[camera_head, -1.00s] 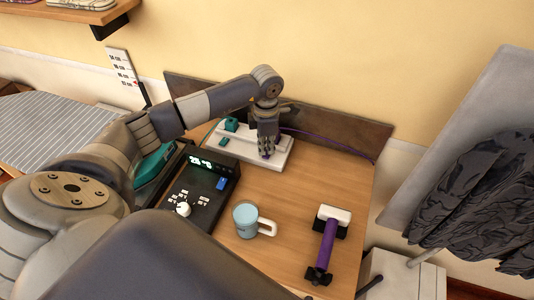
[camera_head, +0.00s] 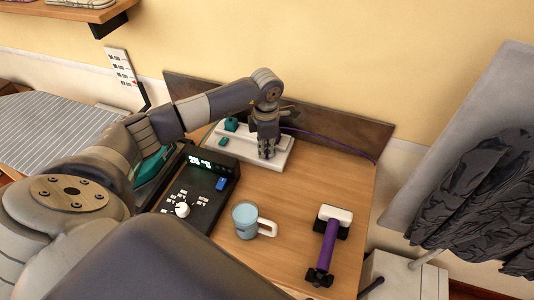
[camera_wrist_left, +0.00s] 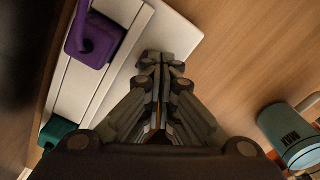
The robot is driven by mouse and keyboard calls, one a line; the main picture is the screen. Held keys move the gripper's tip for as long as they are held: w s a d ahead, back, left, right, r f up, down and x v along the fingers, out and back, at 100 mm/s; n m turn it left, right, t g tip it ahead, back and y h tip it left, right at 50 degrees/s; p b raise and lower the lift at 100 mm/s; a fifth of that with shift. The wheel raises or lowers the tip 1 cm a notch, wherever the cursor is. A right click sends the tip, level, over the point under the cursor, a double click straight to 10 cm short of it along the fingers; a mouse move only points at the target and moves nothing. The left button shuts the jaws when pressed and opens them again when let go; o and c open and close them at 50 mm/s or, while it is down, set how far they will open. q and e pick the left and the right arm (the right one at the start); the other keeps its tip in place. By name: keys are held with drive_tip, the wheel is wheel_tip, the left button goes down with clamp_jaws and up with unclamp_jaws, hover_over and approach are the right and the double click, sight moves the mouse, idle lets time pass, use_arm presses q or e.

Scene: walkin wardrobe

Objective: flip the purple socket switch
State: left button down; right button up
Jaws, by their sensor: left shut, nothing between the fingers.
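The white socket strip (camera_head: 282,154) lies on the desk against the back board. It carries a teal plug (camera_head: 231,124) and a teal switch (camera_head: 223,142) at its left part. In the left wrist view a purple plug (camera_wrist_left: 92,40) with its cord sits in the strip, and a teal plug (camera_wrist_left: 58,130) shows at lower left. My left gripper (camera_head: 267,154) is shut and empty, pointing down over the strip's right part. My right gripper is not in view.
A blue-grey mug (camera_head: 245,221) stands in front of the strip. A black control panel (camera_head: 203,207) with a white knob is at left. A purple-handled steamer-like tool (camera_head: 328,245) lies at right. Dark clothing (camera_head: 470,190) hangs at right.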

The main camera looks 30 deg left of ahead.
use_arm(q)
drive_tip(key=shift+f, duration=0.2)
drive_tip(key=shift+r, duration=0.15)
drive_tip(key=shift+w+r+p, duration=0.1)
drive_tip(key=shift+r+p, duration=0.5)
drive_tip(key=shift+r, duration=0.35)
drive_tip(key=shift+r+p, duration=1.35)
drive_tip(key=shift+r, duration=1.1)
drive_tip(key=shift+f, duration=0.1)
